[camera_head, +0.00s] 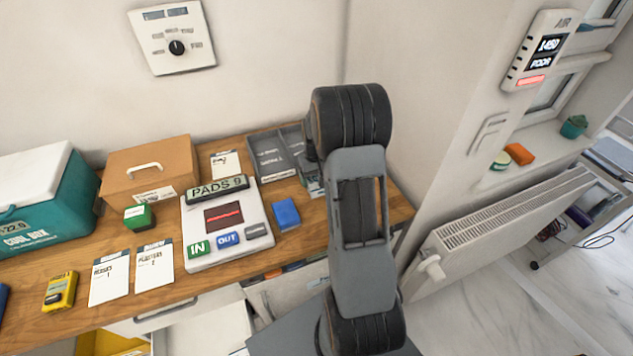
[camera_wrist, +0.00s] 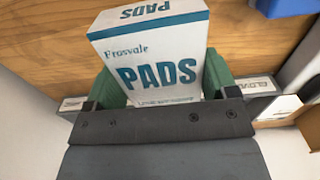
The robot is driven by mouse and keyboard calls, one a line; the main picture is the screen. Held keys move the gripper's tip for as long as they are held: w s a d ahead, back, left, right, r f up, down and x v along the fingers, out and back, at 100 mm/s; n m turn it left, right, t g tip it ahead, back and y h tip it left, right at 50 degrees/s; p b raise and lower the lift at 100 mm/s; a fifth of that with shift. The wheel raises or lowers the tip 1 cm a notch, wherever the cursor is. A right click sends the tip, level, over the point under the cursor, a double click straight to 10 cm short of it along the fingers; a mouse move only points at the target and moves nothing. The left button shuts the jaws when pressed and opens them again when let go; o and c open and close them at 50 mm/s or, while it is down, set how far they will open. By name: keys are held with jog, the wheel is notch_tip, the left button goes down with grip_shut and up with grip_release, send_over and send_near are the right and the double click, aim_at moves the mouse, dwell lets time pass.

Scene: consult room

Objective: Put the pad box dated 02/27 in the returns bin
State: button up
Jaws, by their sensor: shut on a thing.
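A white pad box (camera_wrist: 155,62) with blue "Frosvale PADS" lettering fills the middle of the wrist view. My gripper (camera_wrist: 162,82) is shut on it, with one green finger at each side. No date can be read on the faces that show. In the head view my arm hides the gripper and the box. Two grey open trays (camera_head: 272,160) stand at the back of the wooden counter, beside my arm; their labels are too small to read surely, so I cannot tell whether one is the returns bin.
On the counter (camera_head: 50,262) are a teal cool box (camera_head: 55,205), a cardboard box (camera_head: 150,168), a white PADS device (camera_head: 235,240) with IN and OUT buttons, a blue block (camera_head: 286,214), cards and a yellow gadget (camera_head: 60,291). A radiator (camera_head: 500,225) stands right of my arm.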

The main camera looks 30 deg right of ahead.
aim_at(316, 183)
jog(key=shift+w+f, duration=0.1)
jog(key=shift+f, duration=1.5)
jog(key=shift+f, duration=0.15)
jog(key=o, duration=0.8)
